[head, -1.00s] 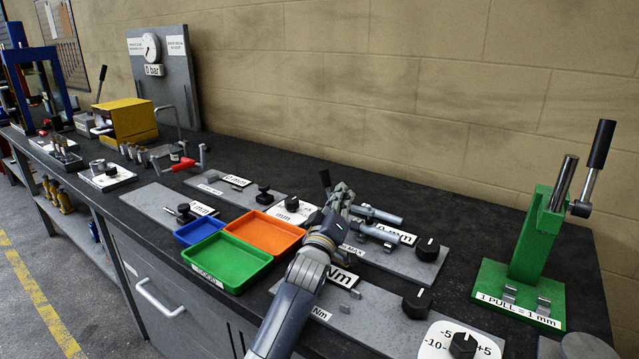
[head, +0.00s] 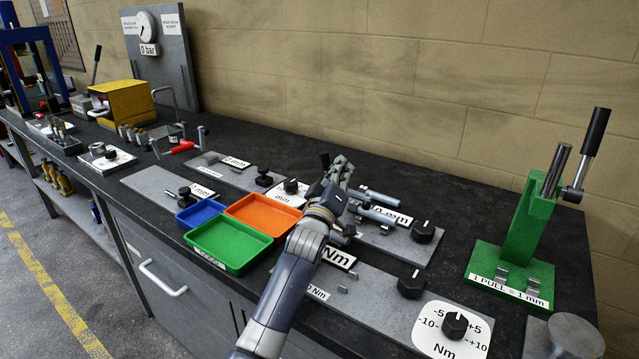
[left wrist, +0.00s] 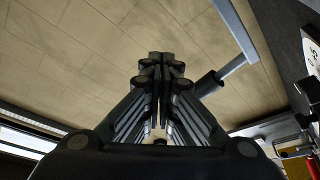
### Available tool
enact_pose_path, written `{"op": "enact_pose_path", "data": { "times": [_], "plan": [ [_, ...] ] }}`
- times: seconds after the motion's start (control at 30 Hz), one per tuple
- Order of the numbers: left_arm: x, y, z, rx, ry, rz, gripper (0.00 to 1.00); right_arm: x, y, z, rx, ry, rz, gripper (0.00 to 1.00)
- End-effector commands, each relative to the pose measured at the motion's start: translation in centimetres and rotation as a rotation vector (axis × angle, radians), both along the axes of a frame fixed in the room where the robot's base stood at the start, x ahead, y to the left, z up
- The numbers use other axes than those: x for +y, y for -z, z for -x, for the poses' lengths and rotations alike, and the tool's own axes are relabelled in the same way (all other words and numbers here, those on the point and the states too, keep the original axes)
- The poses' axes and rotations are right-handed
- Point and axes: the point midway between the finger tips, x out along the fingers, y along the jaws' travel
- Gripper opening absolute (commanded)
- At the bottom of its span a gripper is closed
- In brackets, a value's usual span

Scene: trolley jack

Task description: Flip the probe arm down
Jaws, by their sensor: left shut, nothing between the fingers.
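My left gripper (head: 341,165) reaches in over the bench, its fingers shut and empty. In the left wrist view its closed fingers (left wrist: 160,65) point away with nothing between them. A short dark upright stub (head: 325,160) shows just left of the fingertips in the head view; I cannot tell whether it belongs to the probe arm. In the left wrist view a grey bar (left wrist: 238,32) with a dark cylindrical end (left wrist: 208,84) shows right of the fingers; it may be the probe arm. I cannot tell whether they touch. My right gripper is not in view.
A grey plate with a black knob (head: 423,231) and grey cylinders (head: 378,197) lies right of my gripper. Green (head: 229,243) and orange (head: 265,213) trays lie left. A green press (head: 530,220) stands right. The wall (head: 420,70) runs behind the bench.

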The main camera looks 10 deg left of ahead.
Motion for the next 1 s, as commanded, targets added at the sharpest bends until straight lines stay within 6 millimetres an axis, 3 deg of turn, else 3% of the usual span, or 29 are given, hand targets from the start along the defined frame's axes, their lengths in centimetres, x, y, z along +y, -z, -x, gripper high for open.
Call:
{"op": "enact_pose_path", "data": {
  "times": [0.03, 0.1, 0.53, 1.0],
  "plan": [
    [0.0, -1.9, -0.1, -0.002, -0.001, 0.0, 0.0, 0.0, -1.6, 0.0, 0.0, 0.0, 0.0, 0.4],
    [0.6, 0.0, 1.2, 0.003, -0.001, 0.0, 0.0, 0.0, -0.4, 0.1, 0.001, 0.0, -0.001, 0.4],
    [2.8, 2.2, 7.6, 0.001, -0.001, 0.0, 0.0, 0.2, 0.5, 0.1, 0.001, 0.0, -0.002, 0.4],
    [3.3, 2.5, 8.8, -0.001, 0.0, 0.001, 0.0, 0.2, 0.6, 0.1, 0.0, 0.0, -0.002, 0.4]
  ]
}}
